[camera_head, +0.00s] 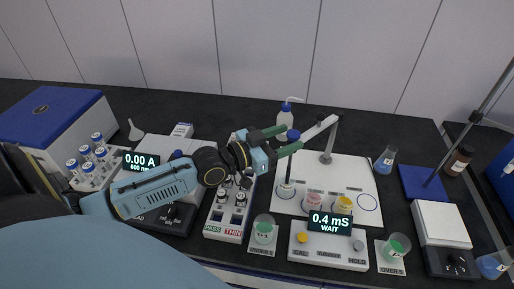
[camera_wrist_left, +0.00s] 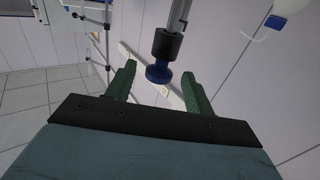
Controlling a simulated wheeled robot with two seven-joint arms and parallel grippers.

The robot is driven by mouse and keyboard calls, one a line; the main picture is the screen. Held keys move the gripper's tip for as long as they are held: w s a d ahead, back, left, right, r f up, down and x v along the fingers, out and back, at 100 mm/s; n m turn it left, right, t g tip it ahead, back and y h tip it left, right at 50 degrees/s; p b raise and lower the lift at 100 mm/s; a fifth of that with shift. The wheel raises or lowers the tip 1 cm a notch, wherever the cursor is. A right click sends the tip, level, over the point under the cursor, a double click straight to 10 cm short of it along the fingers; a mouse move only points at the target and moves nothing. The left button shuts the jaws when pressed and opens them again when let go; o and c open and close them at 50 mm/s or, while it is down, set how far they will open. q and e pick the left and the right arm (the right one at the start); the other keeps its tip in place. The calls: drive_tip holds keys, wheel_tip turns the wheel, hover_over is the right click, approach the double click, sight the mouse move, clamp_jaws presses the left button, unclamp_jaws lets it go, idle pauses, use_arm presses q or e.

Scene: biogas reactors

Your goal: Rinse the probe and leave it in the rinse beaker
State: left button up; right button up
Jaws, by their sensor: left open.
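The probe (camera_head: 289,165) has a blue cap (camera_head: 293,135) and a dark shaft, and stands upright below the stand's arm. Its lower end is at a small clear beaker (camera_head: 285,191) on the white mat; I cannot tell how deep it sits. My left gripper (camera_head: 292,138) is open, its green fingers either side of the blue cap. In the left wrist view the blue cap (camera_wrist_left: 158,73) shows between the spread fingertips (camera_wrist_left: 159,70), with no clear contact. The meter (camera_head: 329,223) reads 0.4 mS, WAIT. My right gripper is not in view.
A wash bottle (camera_head: 285,121) stands just behind the gripper. A pink cup (camera_head: 313,202) and a yellow cup (camera_head: 343,204) stand right of the probe. The stand's post (camera_head: 328,145) rises behind. An empty blue circle (camera_head: 367,202) marks the mat's right side.

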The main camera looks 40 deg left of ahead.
use_arm(q)
drive_tip(key=v, duration=0.9)
idle(0.5)
